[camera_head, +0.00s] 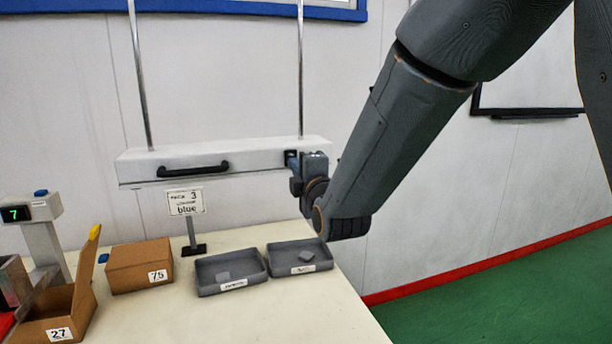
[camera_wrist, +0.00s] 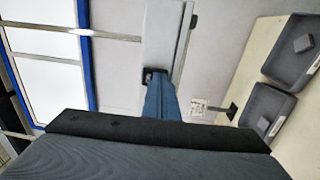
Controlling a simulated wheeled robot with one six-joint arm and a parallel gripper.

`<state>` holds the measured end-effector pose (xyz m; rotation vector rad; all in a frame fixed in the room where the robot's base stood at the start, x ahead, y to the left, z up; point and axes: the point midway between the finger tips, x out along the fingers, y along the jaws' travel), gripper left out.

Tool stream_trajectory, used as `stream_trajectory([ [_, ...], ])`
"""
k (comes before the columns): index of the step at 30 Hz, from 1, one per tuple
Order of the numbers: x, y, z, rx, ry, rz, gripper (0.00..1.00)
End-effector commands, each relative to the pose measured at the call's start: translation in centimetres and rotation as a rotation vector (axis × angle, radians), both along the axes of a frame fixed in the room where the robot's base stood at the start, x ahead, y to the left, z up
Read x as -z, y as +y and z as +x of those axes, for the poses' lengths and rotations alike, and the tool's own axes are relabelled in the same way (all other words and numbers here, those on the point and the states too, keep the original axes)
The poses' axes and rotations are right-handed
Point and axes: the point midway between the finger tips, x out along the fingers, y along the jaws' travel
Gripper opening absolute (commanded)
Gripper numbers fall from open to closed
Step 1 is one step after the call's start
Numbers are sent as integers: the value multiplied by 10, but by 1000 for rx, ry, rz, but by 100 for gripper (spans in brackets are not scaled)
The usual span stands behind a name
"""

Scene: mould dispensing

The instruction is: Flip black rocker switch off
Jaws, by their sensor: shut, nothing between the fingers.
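The black rocker switch (camera_head: 290,154) is a small dark square on the right end of the front face of a white box (camera_head: 245,155). It is partly hidden by my gripper. My gripper (camera_head: 298,164) is right at it, fingers shut and empty. In the wrist view the blue-grey fingers (camera_wrist: 157,84) reach up to the dark switch (camera_wrist: 154,71) on the box's face. I cannot tell whether they touch it or which way the rocker is tilted.
The box has a black handle (camera_head: 193,170) and hangs on two metal rods above the table. Cardboard boxes (camera_head: 133,270) and a display (camera_head: 16,213) stand at left.

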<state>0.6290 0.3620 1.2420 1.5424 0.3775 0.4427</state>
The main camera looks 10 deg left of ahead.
Motion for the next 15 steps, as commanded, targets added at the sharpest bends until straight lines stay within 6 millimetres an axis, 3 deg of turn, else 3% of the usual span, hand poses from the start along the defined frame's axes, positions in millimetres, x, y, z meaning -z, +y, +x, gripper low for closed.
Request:
stream_trajectory([
  [5,-1,-11,-15,-1,-4,2,0],
  [15,8,-48,-67,4,-3,2,0],
])
